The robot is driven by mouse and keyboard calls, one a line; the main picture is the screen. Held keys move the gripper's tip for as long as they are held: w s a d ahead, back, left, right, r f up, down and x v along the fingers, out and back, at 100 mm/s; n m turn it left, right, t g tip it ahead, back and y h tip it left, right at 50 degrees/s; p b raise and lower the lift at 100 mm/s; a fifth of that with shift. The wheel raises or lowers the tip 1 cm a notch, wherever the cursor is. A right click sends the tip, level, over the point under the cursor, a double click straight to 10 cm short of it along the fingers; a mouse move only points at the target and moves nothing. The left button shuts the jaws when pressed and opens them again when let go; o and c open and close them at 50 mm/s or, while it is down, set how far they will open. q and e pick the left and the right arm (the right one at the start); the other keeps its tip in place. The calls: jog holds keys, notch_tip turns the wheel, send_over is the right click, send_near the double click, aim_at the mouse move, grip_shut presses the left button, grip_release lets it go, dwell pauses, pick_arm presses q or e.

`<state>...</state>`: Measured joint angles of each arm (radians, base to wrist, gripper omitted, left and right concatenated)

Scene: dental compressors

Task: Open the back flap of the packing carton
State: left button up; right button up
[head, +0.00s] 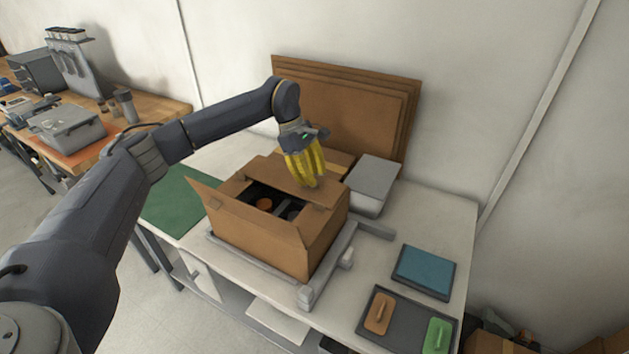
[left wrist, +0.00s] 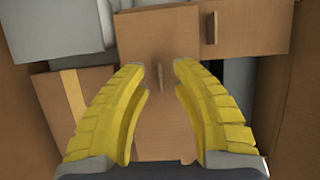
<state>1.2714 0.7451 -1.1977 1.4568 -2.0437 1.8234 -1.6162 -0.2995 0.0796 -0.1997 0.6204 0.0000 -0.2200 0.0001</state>
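The packing carton (head: 262,238) stands on the white table, with its top partly open. Its left flap (head: 207,197) leans outward. The back flap (head: 285,174) lies across the rear of the opening and covers part of it. My left gripper (head: 309,184) is over the right part of this flap, its yellow fingers pointing down. In the left wrist view the gripper (left wrist: 174,64) is open, with a brown cardboard panel (left wrist: 160,45) and a small upright tab (left wrist: 160,76) between and beyond its fingertips. I cannot tell whether the fingers touch the cardboard. My right gripper is not in view.
Dark items and an orange round piece (head: 264,204) show inside the carton. A grey frame (head: 330,265) borders it. Flat cardboard sheets (head: 350,105) lean on the wall behind. A grey box (head: 373,180) stands at back right; trays (head: 424,270) lie at right. A green mat (head: 178,205) lies left.

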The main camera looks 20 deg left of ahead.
pick_arm(q)
jog(key=shift+x, duration=0.8)
jog(key=shift+c, duration=0.4)
grip_shut()
